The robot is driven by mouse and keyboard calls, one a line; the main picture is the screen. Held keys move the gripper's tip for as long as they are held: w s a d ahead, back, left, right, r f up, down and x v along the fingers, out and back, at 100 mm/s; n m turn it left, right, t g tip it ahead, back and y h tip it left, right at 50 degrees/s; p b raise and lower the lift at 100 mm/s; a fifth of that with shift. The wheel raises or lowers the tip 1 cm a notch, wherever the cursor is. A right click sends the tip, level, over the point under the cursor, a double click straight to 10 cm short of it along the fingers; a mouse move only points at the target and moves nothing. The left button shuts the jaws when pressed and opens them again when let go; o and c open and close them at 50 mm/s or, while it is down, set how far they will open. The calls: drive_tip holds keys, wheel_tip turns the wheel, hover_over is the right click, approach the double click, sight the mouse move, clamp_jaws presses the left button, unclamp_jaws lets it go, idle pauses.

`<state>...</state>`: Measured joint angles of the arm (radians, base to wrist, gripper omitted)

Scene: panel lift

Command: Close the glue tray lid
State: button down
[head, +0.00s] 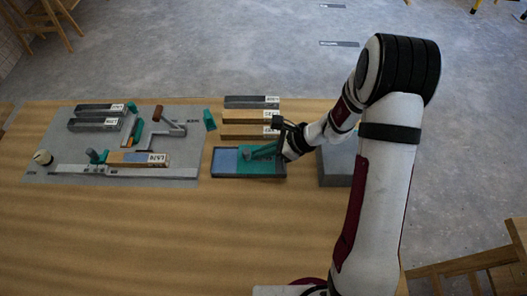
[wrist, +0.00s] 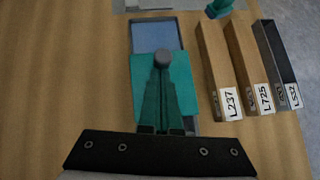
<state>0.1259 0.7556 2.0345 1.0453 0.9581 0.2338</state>
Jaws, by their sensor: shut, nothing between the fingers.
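The glue tray (head: 215,164) is a dark-rimmed shallow tray with a blue inside. Its teal lid (head: 240,168) lies over part of it, leaving the blue left end uncovered in the head view. In the wrist view the uncovered blue part of the tray (wrist: 153,34) is at the top, above the teal lid (wrist: 145,85). A round grey knob (wrist: 163,57) stands near the lid's far edge. My gripper (wrist: 163,72) is shut and empty, above the lid with its tips right at the knob. I cannot tell whether they touch it. My gripper (head: 252,155) also shows in the head view.
Labelled bars (head: 250,116) lie just behind the tray, close to my gripper. A grey mat (head: 50,174) with several bars, a clamp-like part and a rail lies left. A grey block (head: 334,168) stands right, partly behind my arm. The table front is clear.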

sight(246, 164)
drive_tip(key=a, duration=0.8)
drive_tip(key=shift+a, duration=0.15)
drive_tip(key=d, duration=0.4)
drive_tip(key=shift+s+d, duration=0.1)
drive_tip(key=shift+s, duration=0.2)
drive_tip(key=v, duration=1)
drive_tip(key=s+d+r+n+h, duration=0.1)
drive_tip(key=s+r+n+h, duration=0.1)
drive_tip(key=s+n, duration=0.3)
drive_tip(key=s+d+r+n+g+h, duration=0.1)
drive_tip(key=s+r+n, duration=0.3)
drive_tip(key=s, duration=0.6)
drive_tip(key=s+d+r+n+g+h, duration=0.1)
drive_tip(key=s+d+r+n+h, duration=0.2)
drive_tip(key=s, duration=0.5)
drive_tip(key=r+n+h, duration=0.1)
drive_tip(key=n, duration=0.1)
drive_tip(key=shift+n, duration=0.3)
drive_tip(key=shift+s, duration=0.1)
